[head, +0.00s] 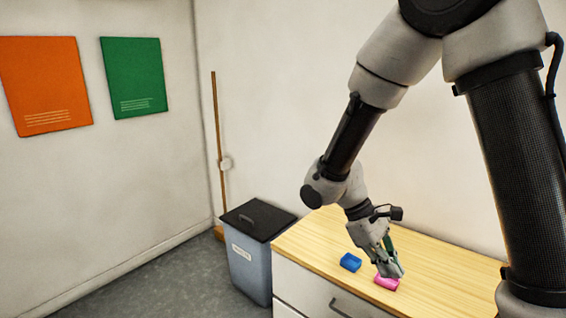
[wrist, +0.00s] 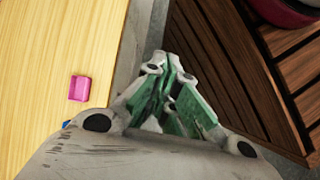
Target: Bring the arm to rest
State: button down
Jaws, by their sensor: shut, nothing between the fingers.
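My arm reaches down from the upper right in the head view. My gripper (head: 392,273) is shut with nothing in it; in the head view it overlaps the pink block (head: 387,284) on the wooden top. The wrist view shows my gripper (wrist: 172,72) with its green-sided fingers together, past the edge of the wooden top and apart from the pink block (wrist: 79,88). The blue block (head: 350,262) lies to the left of the pink one in the head view. Only a sliver of it shows in the wrist view.
The pale wooden top (head: 445,272) belongs to a white drawer cabinet against the wall. A grey bin (head: 248,262) with a dark lid stands to its left. A wooden pole (head: 217,150) leans in the corner. The wrist view shows dark slatted wood (wrist: 240,85) right of my gripper.

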jog(key=s+d+r+m+t+y, duration=0.3)
jog(key=d+r, duration=0.3)
jog(key=r, duration=0.3)
jog(key=s+d+r+m+t+y, duration=0.2)
jog(key=s+d+r+m+t, duration=0.3)
jog(key=r, duration=0.5)
jog(key=shift+s+d+r+m+y, duration=0.2)
jog(key=shift+s+d+m+y, duration=0.3)
jog(key=shift+d, duration=0.3)
jog(key=shift+s, duration=0.1)
